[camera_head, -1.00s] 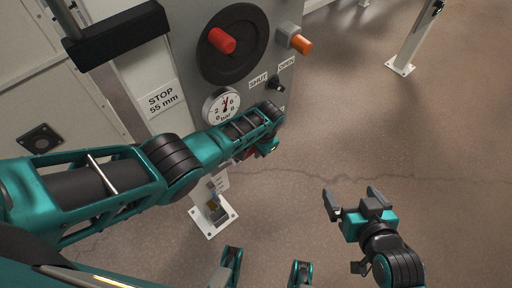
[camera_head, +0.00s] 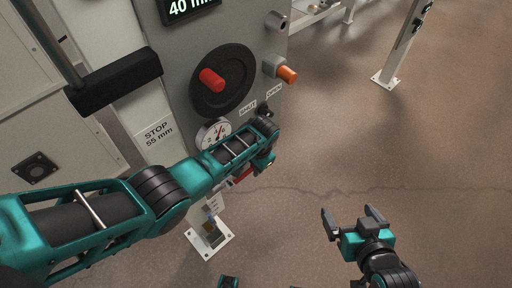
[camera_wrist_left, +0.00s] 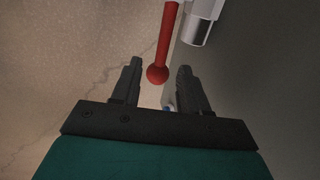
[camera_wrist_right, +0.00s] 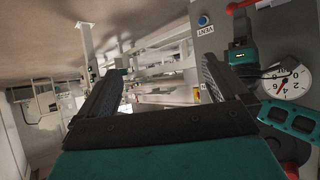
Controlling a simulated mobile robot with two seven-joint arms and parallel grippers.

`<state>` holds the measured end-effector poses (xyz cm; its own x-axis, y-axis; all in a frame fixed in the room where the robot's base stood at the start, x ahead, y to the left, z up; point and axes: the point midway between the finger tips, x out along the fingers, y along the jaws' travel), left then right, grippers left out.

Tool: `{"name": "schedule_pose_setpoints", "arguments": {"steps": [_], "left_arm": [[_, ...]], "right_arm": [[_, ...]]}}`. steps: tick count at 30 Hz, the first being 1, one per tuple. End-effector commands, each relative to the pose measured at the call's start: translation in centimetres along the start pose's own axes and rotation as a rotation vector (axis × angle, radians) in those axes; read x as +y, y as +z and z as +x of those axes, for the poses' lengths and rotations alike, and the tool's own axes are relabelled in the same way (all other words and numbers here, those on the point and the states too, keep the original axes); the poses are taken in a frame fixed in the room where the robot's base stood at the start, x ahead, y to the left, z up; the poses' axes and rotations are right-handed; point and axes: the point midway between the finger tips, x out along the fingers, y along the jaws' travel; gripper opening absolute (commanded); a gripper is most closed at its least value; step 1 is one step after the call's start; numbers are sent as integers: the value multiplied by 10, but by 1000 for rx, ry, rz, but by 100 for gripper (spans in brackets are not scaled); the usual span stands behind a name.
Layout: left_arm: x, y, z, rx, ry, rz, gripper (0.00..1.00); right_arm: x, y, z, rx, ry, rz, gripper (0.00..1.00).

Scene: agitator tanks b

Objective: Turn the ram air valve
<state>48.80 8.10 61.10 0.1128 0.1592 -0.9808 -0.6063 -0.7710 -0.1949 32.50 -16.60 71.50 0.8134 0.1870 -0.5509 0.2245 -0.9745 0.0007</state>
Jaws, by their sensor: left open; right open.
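A red lever with a round ball end (camera_wrist_left: 157,74) shows in the left wrist view, its ball between the two open finger tips of my left gripper (camera_wrist_left: 159,68). Contact cannot be told. In the head view a bit of red lever (camera_head: 243,175) shows by my left wrist, which hides most of that gripper. SHUT and OPEN labels (camera_head: 247,108) are on the grey panel just above. Which part is the ram air valve cannot be read. My right gripper (camera_head: 349,212) is open and empty, out over the floor to the right of the panel.
The grey panel carries a black handwheel (camera_head: 234,94) with a red knob, an orange-tipped part (camera_head: 286,74) and a gauge (camera_head: 213,133), partly covered by my left arm. A black padded bar (camera_head: 116,82) is at upper left. The floor at right is clear up to a white post (camera_head: 400,45).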

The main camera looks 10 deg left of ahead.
Motion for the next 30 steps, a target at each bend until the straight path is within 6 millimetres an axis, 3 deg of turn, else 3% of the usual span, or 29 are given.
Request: {"name": "schedule_pose_setpoints", "arguments": {"steps": [1, 3, 12, 30], "left_arm": [[-1, 0, -20, 3, 0, 0, 44], [-1, 0, -36, 4, 1, 0, 44], [0, -2, -75, 4, 1, 1, 44], [1, -2, -78, 4, 0, 1, 44]], "right_arm": [[3, -4, -8, -10, 7, -3, 100], [6, -3, -13, -16, 16, -7, 100], [11, -5, -21, -25, 28, -8, 100], [9, -10, -20, -19, 22, -9, 100]]}}
